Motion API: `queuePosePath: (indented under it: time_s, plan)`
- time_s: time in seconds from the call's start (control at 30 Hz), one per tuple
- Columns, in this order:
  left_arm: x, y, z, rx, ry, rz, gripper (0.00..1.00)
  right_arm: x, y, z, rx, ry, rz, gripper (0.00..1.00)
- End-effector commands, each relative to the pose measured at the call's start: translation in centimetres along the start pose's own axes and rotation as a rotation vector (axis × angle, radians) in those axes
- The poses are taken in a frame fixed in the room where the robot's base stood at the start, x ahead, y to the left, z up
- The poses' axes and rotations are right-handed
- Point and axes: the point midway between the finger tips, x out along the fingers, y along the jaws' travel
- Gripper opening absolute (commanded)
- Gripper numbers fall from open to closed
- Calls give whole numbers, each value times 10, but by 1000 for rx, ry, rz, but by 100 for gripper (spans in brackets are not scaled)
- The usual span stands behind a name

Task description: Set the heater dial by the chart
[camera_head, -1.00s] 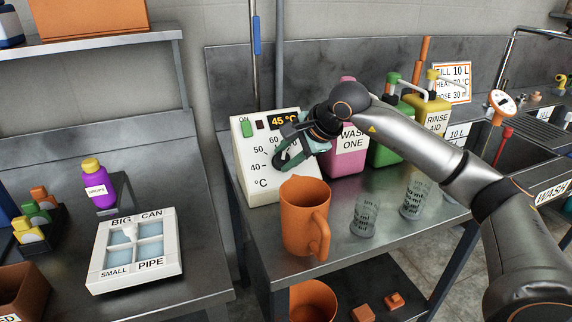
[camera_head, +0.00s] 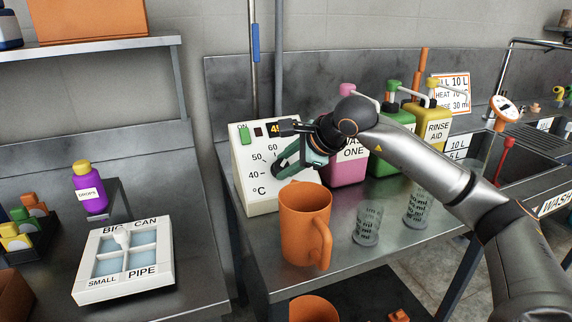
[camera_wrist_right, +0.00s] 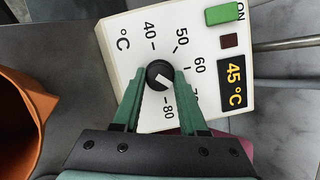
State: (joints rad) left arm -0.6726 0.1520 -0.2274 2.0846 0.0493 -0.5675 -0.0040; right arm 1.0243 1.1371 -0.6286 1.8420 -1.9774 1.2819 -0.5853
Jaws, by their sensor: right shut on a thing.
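The heater is a white box (camera_head: 258,199) with a scale in °C, a green ON switch (camera_head: 244,135) and a display (camera_wrist_right: 234,85) reading 45 °C. Its round black dial (camera_wrist_right: 159,72) bears a white mark and sits between the green fingers of my right gripper (camera_wrist_right: 158,80), which is shut on it. In the head view my right gripper (camera_head: 290,160) hides the dial and most of the display. The chart (camera_head: 451,90) hangs on the wall at the right; its lines start with fill, heat and dose amounts, partly covered by a pump spout. My left gripper is out of view.
An orange jug (camera_head: 304,230) stands close in front of the heater, with two measuring glasses (camera_head: 367,222) to its right. Pink (camera_head: 348,166), green (camera_head: 391,160) and yellow (camera_head: 433,120) pump containers stand behind my right arm. A tray with four compartments (camera_head: 123,288) lies on the left bench.

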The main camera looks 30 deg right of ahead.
Motion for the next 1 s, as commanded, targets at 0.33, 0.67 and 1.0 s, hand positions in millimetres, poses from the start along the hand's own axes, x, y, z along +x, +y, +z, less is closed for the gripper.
queuePosePath:
  time_s: [0.33, 0.67, 1.0]
  plan:
    - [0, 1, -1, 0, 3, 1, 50, 0, 0, -1, 1, 3, 0, 61]
    - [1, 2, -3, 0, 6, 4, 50, 0, 0, 0, -1, 1, 1, 72]
    - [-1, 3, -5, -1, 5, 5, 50, -48, -2, -1, -1, 3, -4, 72]
